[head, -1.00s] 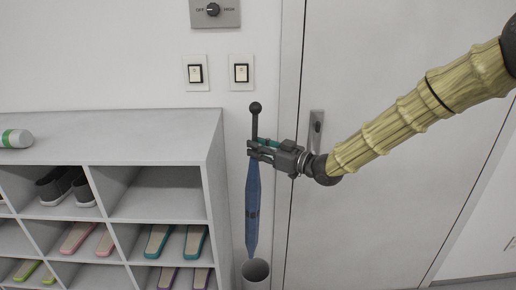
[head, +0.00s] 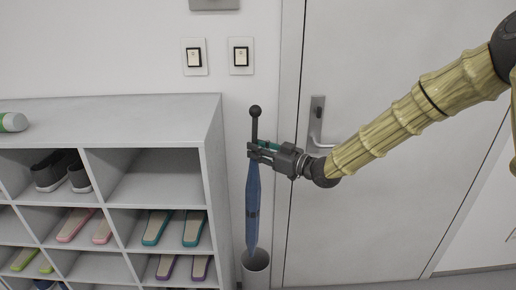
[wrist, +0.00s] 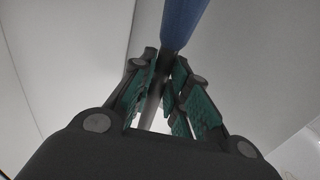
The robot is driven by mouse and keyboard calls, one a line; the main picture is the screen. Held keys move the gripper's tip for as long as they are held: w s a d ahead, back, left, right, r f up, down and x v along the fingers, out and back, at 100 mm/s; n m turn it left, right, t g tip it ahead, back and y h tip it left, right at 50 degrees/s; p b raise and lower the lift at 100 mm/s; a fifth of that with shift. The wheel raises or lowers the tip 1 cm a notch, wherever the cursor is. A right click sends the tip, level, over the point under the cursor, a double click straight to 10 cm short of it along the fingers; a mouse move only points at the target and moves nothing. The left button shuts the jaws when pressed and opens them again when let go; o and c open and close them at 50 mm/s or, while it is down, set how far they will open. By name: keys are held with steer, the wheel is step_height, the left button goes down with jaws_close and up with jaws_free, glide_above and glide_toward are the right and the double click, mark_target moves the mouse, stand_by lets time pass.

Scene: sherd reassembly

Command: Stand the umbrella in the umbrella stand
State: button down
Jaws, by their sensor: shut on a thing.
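The folded blue umbrella (head: 253,205) hangs upright, its dark knobbed handle (head: 255,122) on top. My gripper (head: 256,150) is shut on its dark shaft, just below the handle. In the wrist view the umbrella's blue cloth (wrist: 180,22) runs away at the top, and the green pads of my gripper (wrist: 160,95) close around the shaft. The umbrella stand (head: 256,268) is a grey cylinder on the floor beside the shelf. The umbrella's lower tip is at the stand's opening and overlaps its rim in the head view. I cannot tell how deep the tip is.
A grey shoe shelf (head: 213,165) stands close to the left, holding dark shoes (head: 62,172) and several slippers. A bottle (head: 12,122) lies on its top. A door with a handle (head: 317,125) is behind my arm. Light switches (head: 241,57) are above.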

mark_target(257, 217)
steer(key=shift+f+b, duration=7.55)
steer(key=shift+f, duration=6.75)
steer(key=c, duration=1.3)
jaws_free()
steer(key=v, duration=1.2)
